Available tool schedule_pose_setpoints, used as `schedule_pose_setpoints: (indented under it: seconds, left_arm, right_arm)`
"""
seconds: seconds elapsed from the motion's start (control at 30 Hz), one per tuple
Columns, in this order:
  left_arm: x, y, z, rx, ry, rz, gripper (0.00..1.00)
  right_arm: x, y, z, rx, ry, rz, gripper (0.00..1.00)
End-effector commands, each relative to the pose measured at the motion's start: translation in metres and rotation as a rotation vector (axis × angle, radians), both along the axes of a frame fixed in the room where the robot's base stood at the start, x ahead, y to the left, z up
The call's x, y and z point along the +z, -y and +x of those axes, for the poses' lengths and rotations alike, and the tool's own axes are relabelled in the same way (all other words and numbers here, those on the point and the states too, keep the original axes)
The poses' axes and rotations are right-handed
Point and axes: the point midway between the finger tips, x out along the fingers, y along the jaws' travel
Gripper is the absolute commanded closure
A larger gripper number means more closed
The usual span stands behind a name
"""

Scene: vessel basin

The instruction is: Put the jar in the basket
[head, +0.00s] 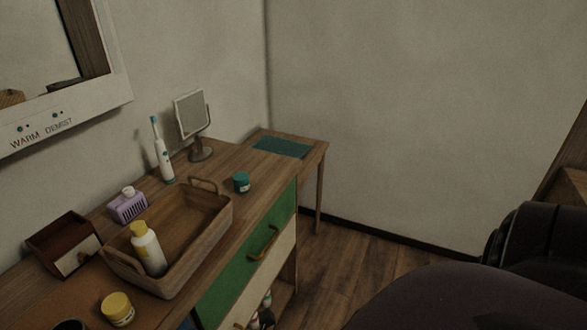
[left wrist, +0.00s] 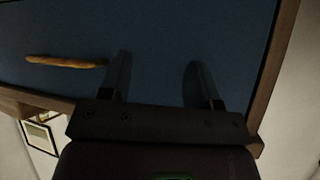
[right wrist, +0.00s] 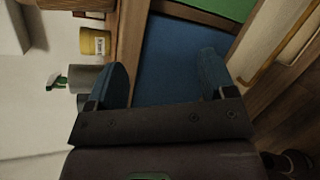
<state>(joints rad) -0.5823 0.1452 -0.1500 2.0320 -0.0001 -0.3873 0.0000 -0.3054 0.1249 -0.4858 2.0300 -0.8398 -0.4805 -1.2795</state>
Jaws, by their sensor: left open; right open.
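Two jars stand on the wooden counter: a small teal jar (head: 242,183) behind the basket's right end, and a yellow-lidded jar (head: 117,309) in front of its near end. A yellow jar with a label also shows in the right wrist view (right wrist: 94,42). The wooden basket (head: 208,242) has handles at both ends and holds a white bottle with a yellow cap (head: 148,248). My left gripper (left wrist: 155,68) is open and empty, facing a blue drawer front. My right gripper (right wrist: 163,66) is open and empty, also facing a blue front. Neither gripper shows in the head view.
A purple container (head: 127,207), a toothbrush (head: 163,152), a small mirror (head: 191,117) and a dark red box (head: 62,246) stand along the wall. A green drawer (head: 246,256) is below the counter's edge. A teal mat (head: 280,148) lies at the far end.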

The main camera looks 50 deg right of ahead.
Motion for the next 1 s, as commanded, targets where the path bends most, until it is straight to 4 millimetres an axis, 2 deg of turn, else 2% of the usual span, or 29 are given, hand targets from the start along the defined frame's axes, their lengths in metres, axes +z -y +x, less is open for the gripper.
schedule_pose_setpoints:
  seconds: [0.1,0.3,0.5,0.6,0.7,0.73,0.77,0.97,1.0]
  left_arm:
    - [-0.001,0.000,-0.001,0.001,-0.003,-0.001,0.43]
    - [-0.003,0.000,-0.001,0.001,-0.006,-0.001,0.43]
    - [-0.003,0.000,-0.001,0.001,-0.006,-0.001,0.43]
    - [-0.003,0.000,-0.001,0.001,-0.006,-0.001,0.43]
    - [-0.002,0.000,-0.001,0.001,-0.006,-0.001,0.43]
    - [-0.002,0.000,-0.001,0.001,-0.006,-0.001,0.43]
    - [-0.002,0.000,-0.001,0.001,-0.005,-0.001,0.43]
    - [-0.001,0.000,0.000,0.001,-0.002,-0.001,0.43]
    - [-0.001,0.000,0.000,0.001,-0.002,-0.001,0.48]
  right_arm:
    - [-0.025,0.029,-0.016,-0.136,-0.102,0.342,0.23]
    - [-0.058,0.076,-0.047,-0.413,-0.219,0.920,0.23]
    - [-0.079,0.119,-0.081,-0.704,-0.261,1.444,0.23]
    - [-0.085,0.134,-0.093,-0.809,-0.258,1.633,0.23]
    - [-0.087,0.143,-0.101,-0.878,-0.251,1.752,0.23]
    - [-0.088,0.145,-0.102,-0.891,-0.251,1.775,0.19]
    - [-0.088,0.146,-0.103,-0.901,-0.249,1.794,0.19]
    - [-0.089,0.147,-0.104,-0.915,-0.247,1.821,0.19]
    - [-0.089,0.147,-0.104,-0.915,-0.247,1.821,0.23]
